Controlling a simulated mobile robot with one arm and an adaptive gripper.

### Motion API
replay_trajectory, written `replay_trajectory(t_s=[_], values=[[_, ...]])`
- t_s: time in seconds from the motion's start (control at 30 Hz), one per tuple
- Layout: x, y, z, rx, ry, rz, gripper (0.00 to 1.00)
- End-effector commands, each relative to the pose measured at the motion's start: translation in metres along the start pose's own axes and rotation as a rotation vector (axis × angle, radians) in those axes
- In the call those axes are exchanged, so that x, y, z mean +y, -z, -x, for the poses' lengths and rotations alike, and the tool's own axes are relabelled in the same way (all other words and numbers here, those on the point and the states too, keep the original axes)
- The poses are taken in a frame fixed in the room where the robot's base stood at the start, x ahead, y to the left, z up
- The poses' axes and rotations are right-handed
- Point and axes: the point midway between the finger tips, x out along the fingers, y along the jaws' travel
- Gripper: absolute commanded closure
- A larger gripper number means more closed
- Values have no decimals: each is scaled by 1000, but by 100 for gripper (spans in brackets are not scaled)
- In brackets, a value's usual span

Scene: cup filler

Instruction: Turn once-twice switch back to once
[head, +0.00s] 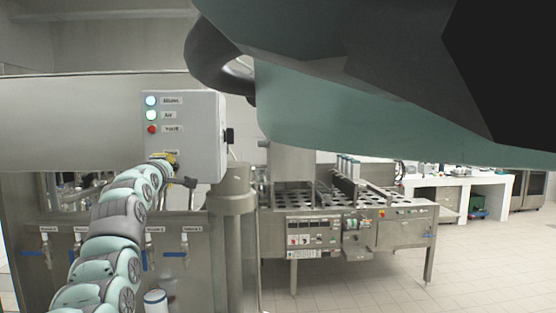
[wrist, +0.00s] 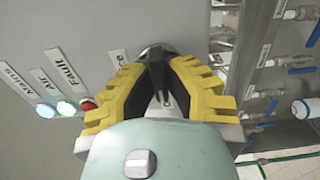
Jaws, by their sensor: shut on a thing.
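The black switch knob (wrist: 155,72) sits on the front of a grey control box (head: 196,145), below a column of lamps. In the wrist view the knob stands between the two yellow fingers of my gripper (wrist: 159,68), which is shut on it. In the head view my gripper (head: 168,159) is at the lower part of the box's front and hides the knob. The knob's pointing direction is hard to judge. No once or twice marking is readable.
White (head: 151,101), pale green (head: 151,115) and red (head: 152,129) lamps with labels sit above the switch. Blue-handled valves (head: 175,254) line the panel below. A cup-filling machine (head: 318,230) stands to the right, with open tiled floor (head: 470,275) beyond.

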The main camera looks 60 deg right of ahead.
Motion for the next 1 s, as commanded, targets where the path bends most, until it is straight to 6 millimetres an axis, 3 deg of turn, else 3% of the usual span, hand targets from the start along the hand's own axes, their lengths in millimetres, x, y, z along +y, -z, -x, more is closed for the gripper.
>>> replay_trajectory(t_s=[0.53, 0.57, 0.8, 1.0], values=[[-2, 1, 0, 2, 5, 23, 100], [-2, 1, 0, 2, 5, 22, 84], [-1, 1, 0, 1, 3, 22, 59], [-1, 1, 0, 1, 2, 21, 59]])
